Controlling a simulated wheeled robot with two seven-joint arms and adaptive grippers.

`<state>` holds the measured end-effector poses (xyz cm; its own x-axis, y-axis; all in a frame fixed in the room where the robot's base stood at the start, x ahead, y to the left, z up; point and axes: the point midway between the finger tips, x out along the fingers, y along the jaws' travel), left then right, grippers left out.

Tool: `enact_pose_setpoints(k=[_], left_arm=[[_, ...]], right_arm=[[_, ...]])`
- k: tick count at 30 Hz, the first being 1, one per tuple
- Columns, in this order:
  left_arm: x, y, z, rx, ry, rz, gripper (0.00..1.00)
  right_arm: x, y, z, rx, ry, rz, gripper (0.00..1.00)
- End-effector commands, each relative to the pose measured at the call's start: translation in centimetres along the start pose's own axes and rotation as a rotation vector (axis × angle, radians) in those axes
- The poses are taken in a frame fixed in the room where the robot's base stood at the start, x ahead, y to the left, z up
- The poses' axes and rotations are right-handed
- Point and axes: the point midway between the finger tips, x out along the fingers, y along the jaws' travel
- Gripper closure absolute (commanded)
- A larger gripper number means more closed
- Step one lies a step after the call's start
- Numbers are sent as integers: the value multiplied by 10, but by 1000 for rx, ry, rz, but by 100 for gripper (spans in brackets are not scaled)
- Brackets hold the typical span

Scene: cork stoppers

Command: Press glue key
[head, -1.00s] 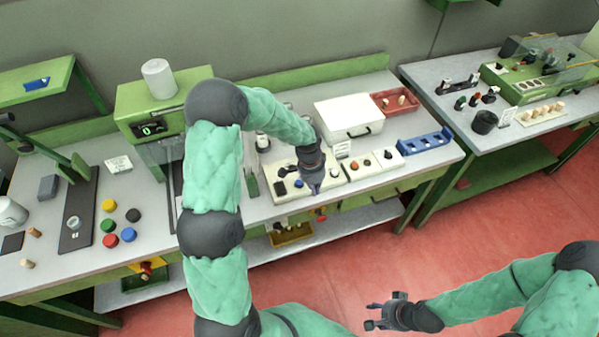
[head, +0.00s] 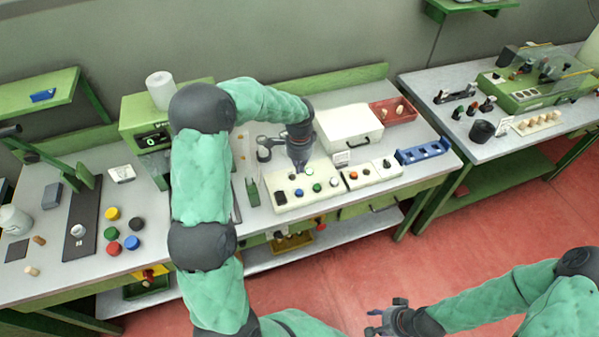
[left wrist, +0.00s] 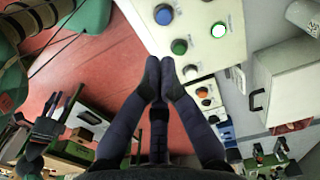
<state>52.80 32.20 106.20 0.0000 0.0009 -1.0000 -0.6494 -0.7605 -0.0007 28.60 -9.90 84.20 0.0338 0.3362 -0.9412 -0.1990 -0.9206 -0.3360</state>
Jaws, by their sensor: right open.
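A cream key panel (head: 322,196) carries several round keys, among them a blue key (head: 299,193) and a green key (head: 316,187). The left wrist view shows the blue key (left wrist: 164,14), the green key (left wrist: 179,46) and a pale key with a bright green lit ring (left wrist: 219,29). No readable label shows which key is for glue. My left gripper (head: 300,170) points down over the panel's back part. In the left wrist view its fingertips (left wrist: 159,62) are together and empty, near the green key. My right gripper (head: 374,321) is open and empty above the floor.
A smaller panel with knobs (head: 370,174) adjoins on the right, with a blue rack (head: 422,152) beyond. A white case (head: 348,127) stands behind. Coloured discs (head: 113,233) lie left, beyond my left arm. A green machine with a display (head: 152,140) stands at back left.

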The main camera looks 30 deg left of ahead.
Motion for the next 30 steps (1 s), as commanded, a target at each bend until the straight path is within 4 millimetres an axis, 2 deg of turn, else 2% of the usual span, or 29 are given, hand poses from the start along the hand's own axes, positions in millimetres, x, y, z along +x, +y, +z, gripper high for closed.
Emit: enact_pose_setpoints(k=[12,18,24,30], left_arm=[[79,1,1,1,-2,4,100],[107,1,0,1,-1,3,100],[120,1,0,-1,0,2,100],[122,0,0,-1,1,1,100]], right_arm=[[5,2,0,0,0,0,54],[6,2,0,0,0,0,54],[6,2,0,0,0,0,54],[6,2,0,0,0,0,54]])
